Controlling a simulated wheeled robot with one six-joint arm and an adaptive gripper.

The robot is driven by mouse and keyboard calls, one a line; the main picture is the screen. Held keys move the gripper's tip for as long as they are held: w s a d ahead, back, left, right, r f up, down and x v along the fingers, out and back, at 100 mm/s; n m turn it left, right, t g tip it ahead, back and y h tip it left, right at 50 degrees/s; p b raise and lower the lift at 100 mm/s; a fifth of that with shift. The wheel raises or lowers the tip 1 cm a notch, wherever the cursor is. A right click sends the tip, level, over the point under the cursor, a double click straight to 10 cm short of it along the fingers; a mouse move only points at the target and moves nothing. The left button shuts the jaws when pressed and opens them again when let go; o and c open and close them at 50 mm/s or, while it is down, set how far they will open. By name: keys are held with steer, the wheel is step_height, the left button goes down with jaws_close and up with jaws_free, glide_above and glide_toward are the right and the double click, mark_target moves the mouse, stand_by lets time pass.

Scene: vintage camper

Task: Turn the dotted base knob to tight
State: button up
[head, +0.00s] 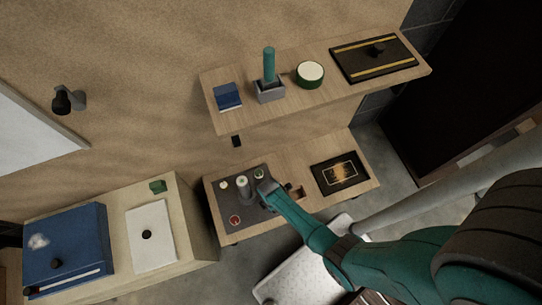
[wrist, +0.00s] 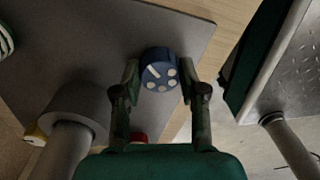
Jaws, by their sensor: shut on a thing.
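The dotted base knob (wrist: 159,70) is a round blue knob with several white dots and one white bar on its face. In the wrist view it sits on a dark grey plate (wrist: 100,40), near the plate's edge. My gripper (wrist: 159,78) has one finger on each side of the knob and is shut on it. The white bar slants from upper left to lower right. In the head view my gripper (head: 264,187) is at the right part of the grey plate (head: 219,207) on the lower shelf and covers the knob. I see no tight mark.
A grey cylinder (head: 243,190) stands close by on the plate, with a red round part (head: 235,220) and a green-and-white one (head: 258,173) around it. A brown block (head: 296,191) and a black panel (head: 341,173) lie to the right. The upper shelf (head: 290,102) hangs behind.

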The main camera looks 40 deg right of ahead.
steer(key=m, duration=0.4)
steer(key=shift+m, duration=0.3)
steer(key=m, duration=0.3)
steer(key=shift+m, duration=0.4)
steer(key=m, duration=0.4)
steer(key=shift+y, duration=0.3)
steer(key=m, duration=0.4)
steer(key=shift+t, duration=0.3)
steer(key=m, duration=0.4)
steer(key=shift+m, duration=2.8)
